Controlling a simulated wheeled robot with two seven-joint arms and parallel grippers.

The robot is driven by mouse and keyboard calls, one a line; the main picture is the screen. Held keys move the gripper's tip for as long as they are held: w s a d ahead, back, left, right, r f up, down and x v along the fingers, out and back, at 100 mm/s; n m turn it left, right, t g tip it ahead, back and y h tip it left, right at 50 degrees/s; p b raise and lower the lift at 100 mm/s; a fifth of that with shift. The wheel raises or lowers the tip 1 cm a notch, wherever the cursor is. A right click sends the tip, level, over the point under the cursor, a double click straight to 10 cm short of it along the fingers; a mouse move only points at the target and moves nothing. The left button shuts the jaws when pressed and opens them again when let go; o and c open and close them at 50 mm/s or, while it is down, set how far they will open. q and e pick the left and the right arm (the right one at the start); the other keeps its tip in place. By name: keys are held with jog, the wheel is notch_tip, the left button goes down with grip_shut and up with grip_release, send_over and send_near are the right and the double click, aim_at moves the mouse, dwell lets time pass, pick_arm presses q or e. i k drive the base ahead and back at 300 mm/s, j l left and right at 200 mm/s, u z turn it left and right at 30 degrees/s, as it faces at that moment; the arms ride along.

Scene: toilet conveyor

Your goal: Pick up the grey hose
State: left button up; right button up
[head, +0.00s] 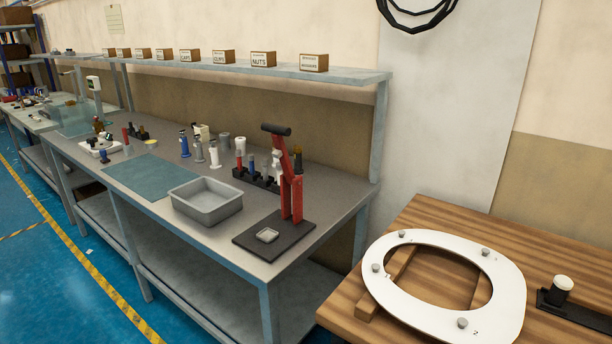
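No grey hose can be made out in the head view. A black looped cable or hose (417,22) hangs on the wall at the top right and is cut off by the picture's top edge. Neither of my grippers is in view.
A grey metal workbench (232,235) holds a grey tray (206,215), a red lever press (289,180) and several bottles. Labelled boxes (263,59) line its shelf. A white toilet seat ring (402,309) lies on a wooden table (460,215) at right. Blue floor (60,275) is clear at left.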

aim_at(265, 162)
jog(key=i+j+z, duration=0.1)
jog(key=j+z, duration=0.7)
jog(key=z, duration=0.2)
jog(key=j+z, duration=0.1)
jog(key=j, duration=0.3)
jog(key=k+j+z, duration=0.15)
jog(key=j, duration=0.25)
jog(key=j+z, duration=0.1)
jog(key=j, duration=0.3)
jog(key=k+j+z, duration=0.15)
jog(key=j, duration=0.25)
jog(key=k+j+z, duration=0.1)
jog(key=j, duration=0.25)
jog(key=k+j, duration=0.15)
jog(key=j, duration=0.25)
jog(key=k+j, duration=0.1)
jog(key=j, duration=0.3)
jog(key=k+j, duration=0.15)
jog(key=j, duration=0.25)
jog(key=k+j, duration=0.15)
jog(key=j, duration=0.25)
jog(key=k+j, duration=0.15)
jog(key=j, duration=0.25)
